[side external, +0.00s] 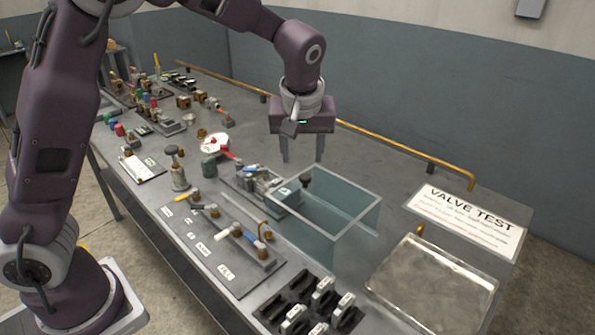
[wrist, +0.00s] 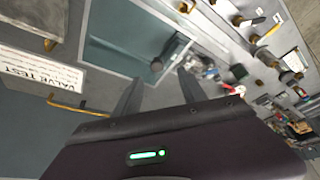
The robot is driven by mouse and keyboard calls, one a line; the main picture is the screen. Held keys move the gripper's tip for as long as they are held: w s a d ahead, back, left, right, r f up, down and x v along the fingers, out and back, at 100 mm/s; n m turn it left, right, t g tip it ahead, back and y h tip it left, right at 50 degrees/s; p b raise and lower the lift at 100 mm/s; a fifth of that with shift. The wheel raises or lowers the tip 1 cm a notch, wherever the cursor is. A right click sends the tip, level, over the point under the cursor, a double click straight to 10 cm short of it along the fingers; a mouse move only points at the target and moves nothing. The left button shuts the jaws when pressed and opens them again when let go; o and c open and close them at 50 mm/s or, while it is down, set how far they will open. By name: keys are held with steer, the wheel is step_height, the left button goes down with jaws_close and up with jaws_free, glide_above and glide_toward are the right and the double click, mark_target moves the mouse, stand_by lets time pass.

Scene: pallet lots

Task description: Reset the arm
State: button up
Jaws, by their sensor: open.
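My gripper (side external: 303,158) points down above the workbench (side external: 345,160), behind the clear open-topped tank (side external: 350,197). Its two fingers are apart, with nothing between them. In the wrist view my gripper (wrist: 160,92) also shows spread fingers, with the tank (wrist: 130,38) and a dark round knob (wrist: 157,66) beyond them. The knob also shows in the side view (side external: 305,180), at the tank's left rear.
A "VALVE TEST" sign (side external: 467,220) and a shiny metal tray (side external: 433,285) lie at the right. A yellow pipe (side external: 400,153) runs along the back edge. Many small fittings crowd the left.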

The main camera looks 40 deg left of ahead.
steer(key=s+a+r+m+t+h, duration=0.1)
steer(key=s+r+m, duration=0.1)
steer(key=s+r, duration=0.45)
steer(key=s+r+m+h, duration=0.2)
steer(key=s+r, duration=0.1)
steer(key=s, duration=0.6)
steer(key=s+d+f+m+t, duration=0.1)
steer(key=s+m, duration=0.3)
steer(key=s, duration=1)
steer(key=shift+f+m, duration=0.4)
steer(key=shift+f, duration=0.2)
